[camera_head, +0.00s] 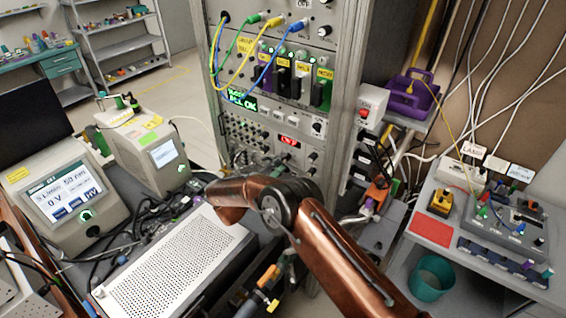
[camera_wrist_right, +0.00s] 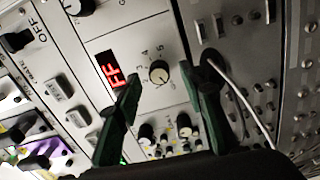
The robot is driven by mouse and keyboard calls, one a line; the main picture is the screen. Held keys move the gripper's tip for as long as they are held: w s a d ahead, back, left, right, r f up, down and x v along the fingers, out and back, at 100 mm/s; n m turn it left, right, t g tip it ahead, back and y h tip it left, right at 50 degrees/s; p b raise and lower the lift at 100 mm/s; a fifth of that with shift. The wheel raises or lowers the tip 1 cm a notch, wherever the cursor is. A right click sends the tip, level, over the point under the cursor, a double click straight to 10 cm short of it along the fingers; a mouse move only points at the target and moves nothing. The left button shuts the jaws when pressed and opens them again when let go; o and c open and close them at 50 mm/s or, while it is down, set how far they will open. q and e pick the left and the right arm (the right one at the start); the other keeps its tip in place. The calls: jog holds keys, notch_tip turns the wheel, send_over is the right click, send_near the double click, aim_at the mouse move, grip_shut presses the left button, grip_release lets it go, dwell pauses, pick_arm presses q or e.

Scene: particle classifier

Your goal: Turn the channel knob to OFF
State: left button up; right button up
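The channel knob (camera_wrist_right: 158,73) is small and round with a pale face, on a light grey panel in the right wrist view. Numbers are printed around it. A lit red display (camera_wrist_right: 109,70) beside it shows FF, partly covered by one finger; in the head view the red display (camera_head: 289,142) appears to read OFF. My right gripper (camera_wrist_right: 168,76) is open, its dark green fingers on either side of the knob, with gaps visible and nothing held. In the head view my right gripper (camera_head: 273,164) is small and partly hidden at the rack front. My left gripper is not in view.
Other knobs and small jacks sit close around the fingers, and a white cable (camera_wrist_right: 240,95) runs beside the right finger. Coloured cables (camera_head: 262,40) hang on the rack above. A perforated grey box (camera_head: 175,262) stands left of my arm, and a teal bin (camera_head: 431,278) stands right.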

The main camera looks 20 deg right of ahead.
jog(key=v, duration=0.9)
jog(key=shift+s+a, duration=0.25)
jog(key=shift+a, duration=0.1)
